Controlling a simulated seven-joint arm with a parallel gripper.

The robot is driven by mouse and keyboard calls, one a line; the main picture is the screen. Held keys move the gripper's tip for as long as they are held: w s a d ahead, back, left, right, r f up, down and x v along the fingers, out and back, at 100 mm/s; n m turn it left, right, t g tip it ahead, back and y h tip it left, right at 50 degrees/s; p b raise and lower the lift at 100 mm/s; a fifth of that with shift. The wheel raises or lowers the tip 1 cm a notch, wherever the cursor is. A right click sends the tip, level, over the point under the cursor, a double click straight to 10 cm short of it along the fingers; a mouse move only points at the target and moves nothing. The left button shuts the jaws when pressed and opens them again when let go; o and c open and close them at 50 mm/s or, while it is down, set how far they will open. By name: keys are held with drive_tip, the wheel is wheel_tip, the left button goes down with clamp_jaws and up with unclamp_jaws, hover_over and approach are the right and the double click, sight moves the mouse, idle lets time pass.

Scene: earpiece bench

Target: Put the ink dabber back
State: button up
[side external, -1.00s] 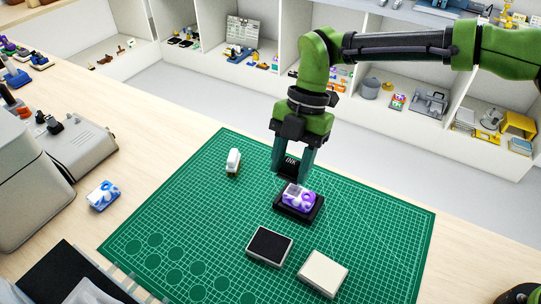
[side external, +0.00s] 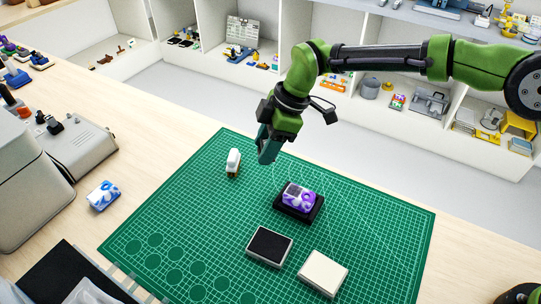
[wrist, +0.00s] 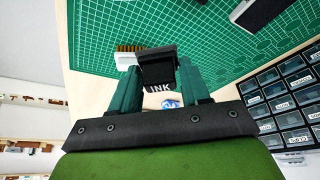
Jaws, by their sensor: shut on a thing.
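The ink dabber (wrist: 158,68) is a black block with a white "INK" label, seen in the wrist view between my fingers. My gripper (wrist: 158,80) is shut on it. In the side view my gripper (side external: 267,150) is tilted above the far edge of the green mat, right of a small white brush (side external: 233,160); the fingers hide the dabber there. A purple and white block (side external: 300,195) sits in a black holder (side external: 287,211) on the mat. A flat pad with a black top (side external: 269,246) lies in front of it.
A white-topped pad (side external: 323,272) lies right of the black pad. The green mat (side external: 190,210) has empty printed circles at front left. A blue and white block (side external: 103,195) lies on the wood at left, near a grey machine (side external: 75,140). Shelves stand behind.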

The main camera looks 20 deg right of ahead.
sight(257, 178)
drive_tip(key=w+m, duration=0.1)
drive_tip(key=m+t, duration=0.1)
drive_tip(key=m, duration=0.1)
drive_tip(key=shift+w+a+r, duration=0.2)
drive_tip(key=shift+w+r, duration=0.1)
drive_tip(key=shift+w, duration=0.1)
drive_tip(key=shift+f, duration=0.25)
drive_tip(key=shift+m, duration=0.3)
wheel_tip(257, 178, down, 10)
drive_tip(key=shift+r, duration=0.25)
drive_tip(key=shift+f, duration=0.15)
drive_tip(key=o, duration=0.9)
drive_tip(key=shift+o, duration=0.2)
